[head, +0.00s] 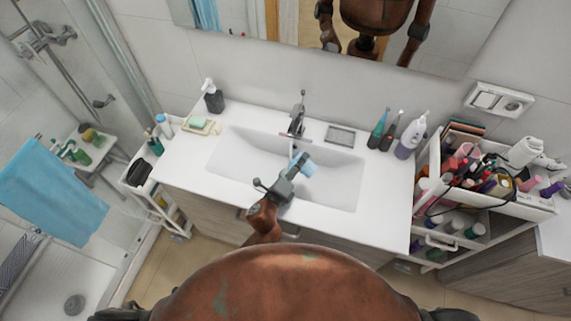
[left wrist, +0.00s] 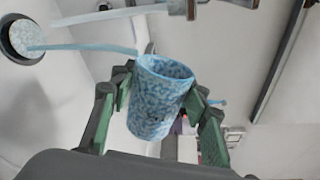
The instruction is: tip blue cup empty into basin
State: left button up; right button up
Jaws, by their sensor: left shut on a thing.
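The blue cup (left wrist: 160,98), speckled blue and white, is between the two fingers of my left gripper (head: 297,167) in the left wrist view. My left gripper is shut on it. In the head view, the cup (head: 308,168) shows as a small light-blue shape beside the fingers, over the white basin (head: 243,160). The cup looks tilted, its rim toward the top of the left wrist view. Slim light-blue pieces (left wrist: 92,48) lie beyond the rim near the round drain (left wrist: 25,38); I cannot tell what they are. The cup's inside is mostly hidden. My right gripper is out of view.
The faucet (head: 297,117) stands behind the basin. A soap dish (head: 201,126) and dark dispenser (head: 213,97) are at left. Toothbrush holders (head: 379,133) and a white pump bottle (head: 411,136) are at right. A crowded cart (head: 428,185) stands right of the counter.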

pick_arm(q)
jog(key=shift+r, duration=0.15)
jog(key=shift+w+a+f+n, duration=0.3)
jog(key=shift+a+n, duration=0.15)
jog(key=shift+n, duration=0.05)
jog(key=shift+w+a+f+n, duration=0.25)
jog(key=shift+a+n, duration=0.15)
jog(key=shift+n, duration=0.1)
dwell(0.3)
jog(key=shift+w+a+r+n+p, duration=0.1)
jog(key=shift+a+r+n+p, duration=0.1)
jog(key=shift+n+p, duration=0.6)
jog(key=shift+w+n+h+p, duration=0.1)
jog(key=shift+n+h+p, duration=0.2)
jog(key=shift+p, duration=0.05)
jog(key=shift+a+r, duration=0.1)
